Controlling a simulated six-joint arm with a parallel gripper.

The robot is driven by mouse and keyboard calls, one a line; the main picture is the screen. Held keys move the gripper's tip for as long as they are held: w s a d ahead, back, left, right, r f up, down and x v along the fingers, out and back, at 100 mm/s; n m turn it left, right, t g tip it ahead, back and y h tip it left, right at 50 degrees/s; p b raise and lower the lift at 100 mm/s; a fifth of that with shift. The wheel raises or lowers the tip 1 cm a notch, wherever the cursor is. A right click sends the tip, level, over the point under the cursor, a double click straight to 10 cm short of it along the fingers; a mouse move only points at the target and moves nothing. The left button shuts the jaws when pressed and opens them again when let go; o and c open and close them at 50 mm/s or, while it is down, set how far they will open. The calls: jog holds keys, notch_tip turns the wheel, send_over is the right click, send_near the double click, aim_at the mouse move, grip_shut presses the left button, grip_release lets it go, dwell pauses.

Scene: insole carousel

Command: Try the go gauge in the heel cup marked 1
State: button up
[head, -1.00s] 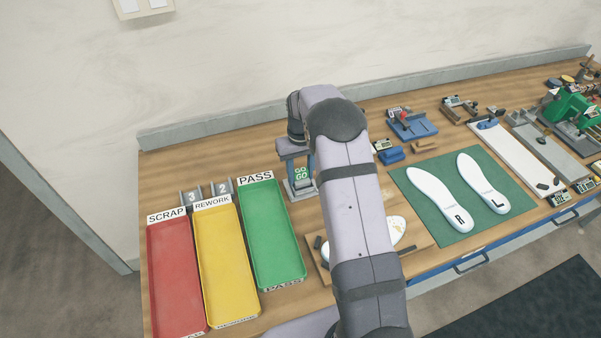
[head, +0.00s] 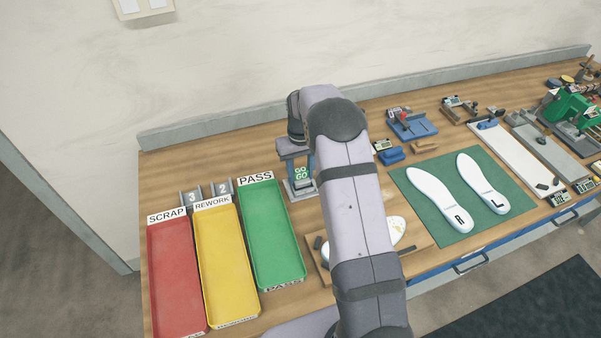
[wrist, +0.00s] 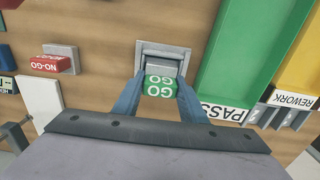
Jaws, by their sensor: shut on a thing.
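The go gauge has a green block with white GO lettering and shows in the head view (head: 302,172) and the wrist view (wrist: 160,86). My gripper (wrist: 160,92) is shut on it, with one finger on each side. The gauge is upright at a grey square base (head: 301,193), which also shows in the wrist view (wrist: 146,46). I cannot tell whether the gauge touches this base. Grey cups marked 3 (head: 191,197) and 2 (head: 222,188) stand behind the trays. No mark 1 is readable in either view.
Red SCRAP (head: 178,275), yellow REWORK (head: 226,260) and green PASS (head: 273,235) trays lie at left. A red NO-GO gauge (wrist: 50,65) stands at left in the wrist view. My arm partly hides an insole on a wooden board (head: 418,240). Two insoles lie on a green mat (head: 410,188).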

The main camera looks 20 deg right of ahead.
jog(key=shift+r+p, duration=0.3)
jog(key=shift+r, duration=0.15)
dwell(0.6)
jog(key=shift+f+b, duration=0.3)
jog(key=shift+f, duration=0.25)
dwell(1.0)
jog(key=shift+r, duration=0.15)
dwell(0.7)
jog(key=shift+r+p, duration=2.7)
jog(key=shift+r, duration=0.95)
jog(key=shift+d+f, duration=0.1)
